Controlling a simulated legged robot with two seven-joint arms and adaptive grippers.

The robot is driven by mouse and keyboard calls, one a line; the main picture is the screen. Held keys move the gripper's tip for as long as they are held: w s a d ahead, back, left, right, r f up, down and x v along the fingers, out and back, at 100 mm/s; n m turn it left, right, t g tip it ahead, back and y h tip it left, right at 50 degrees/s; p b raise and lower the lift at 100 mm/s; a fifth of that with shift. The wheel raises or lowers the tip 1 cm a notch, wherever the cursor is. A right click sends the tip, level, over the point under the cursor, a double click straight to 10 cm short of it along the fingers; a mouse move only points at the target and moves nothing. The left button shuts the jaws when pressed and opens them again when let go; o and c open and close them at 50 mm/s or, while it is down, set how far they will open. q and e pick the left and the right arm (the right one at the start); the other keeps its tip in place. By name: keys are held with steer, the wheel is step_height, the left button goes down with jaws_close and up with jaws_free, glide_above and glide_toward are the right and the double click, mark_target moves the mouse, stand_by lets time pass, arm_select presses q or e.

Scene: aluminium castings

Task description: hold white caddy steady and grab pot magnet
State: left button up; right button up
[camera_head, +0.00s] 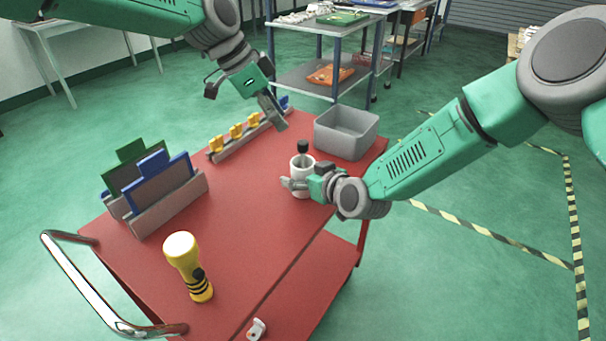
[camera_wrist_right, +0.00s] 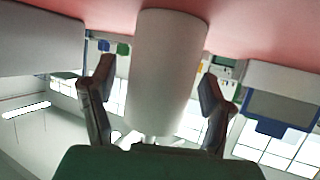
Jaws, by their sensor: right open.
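The white caddy (camera_head: 302,162) is an upright cup on the red cart, right of its middle. A dark knob, seemingly the pot magnet (camera_head: 303,147), sticks up above its rim; its lower part is hidden. My right gripper (camera_head: 291,184) is low at the caddy's near side. In the right wrist view, my right gripper (camera_wrist_right: 157,85) has its fingers apart, one on each side of the white caddy (camera_wrist_right: 168,50); I cannot tell whether they touch it. My left gripper (camera_head: 273,112) hangs higher, behind and left of the caddy, apart from it. Its finger gap cannot be made out.
A grey bin (camera_head: 346,133) stands behind the caddy at right. A rail with yellow pieces (camera_head: 236,131) lies at the back left. A rack with green and blue panels (camera_head: 165,205) and a yellow flashlight (camera_head: 187,265) stand at left. The middle of the red cart (camera_head: 240,215) is clear.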

steer(key=shift+w+a, duration=0.1)
steer(key=shift+w, duration=0.05)
steer(key=shift+c, duration=0.3)
steer(key=c, duration=1.2)
steer(key=shift+c, duration=0.2)
